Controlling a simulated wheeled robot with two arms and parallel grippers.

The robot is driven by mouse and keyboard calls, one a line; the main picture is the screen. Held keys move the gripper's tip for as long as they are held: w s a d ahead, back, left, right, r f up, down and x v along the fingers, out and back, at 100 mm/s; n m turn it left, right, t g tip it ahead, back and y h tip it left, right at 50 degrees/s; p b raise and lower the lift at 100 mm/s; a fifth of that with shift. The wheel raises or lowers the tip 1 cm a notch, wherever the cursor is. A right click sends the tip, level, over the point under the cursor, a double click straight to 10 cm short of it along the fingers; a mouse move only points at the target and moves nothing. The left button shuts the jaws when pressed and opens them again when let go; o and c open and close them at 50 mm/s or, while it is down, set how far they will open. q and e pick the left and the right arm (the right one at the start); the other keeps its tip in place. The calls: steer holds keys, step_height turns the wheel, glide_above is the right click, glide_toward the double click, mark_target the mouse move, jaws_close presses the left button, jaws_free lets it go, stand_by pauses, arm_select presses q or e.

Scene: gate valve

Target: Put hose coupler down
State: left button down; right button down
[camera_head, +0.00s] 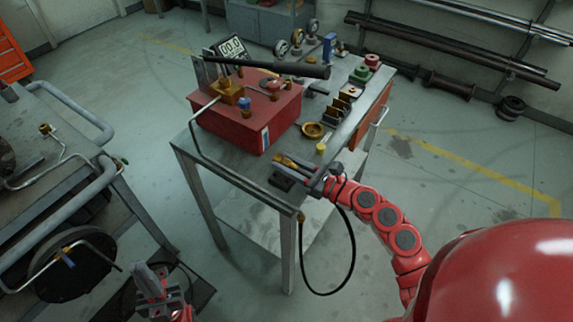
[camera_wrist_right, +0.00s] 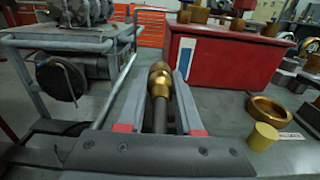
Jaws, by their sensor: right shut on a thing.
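The brass hose coupler (camera_head: 287,161) is in my right gripper (camera_head: 299,172), above the front corner of the grey workbench (camera_head: 245,181). In the right wrist view the coupler (camera_wrist_right: 159,82) lies lengthwise between the two fingers of the right gripper (camera_wrist_right: 159,100), its knobbed end pointing away from me. A black hose (camera_head: 353,250) hangs in a loop below the gripper, beside the bench. Whether the coupler touches the bench top cannot be told. My left gripper (camera_head: 155,283) is low at the bottom left, away from the bench; its finger opening is unclear.
A red box (camera_head: 240,125) with brass fittings stands on the bench left of the coupler. A brass ring (camera_head: 312,130) and a yellow cylinder (camera_head: 321,148) are close behind it. A railed cart (camera_head: 75,150) stands at left. Bench top is bare near the front edge.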

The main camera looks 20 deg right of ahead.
steer(key=shift+f, duration=0.45)
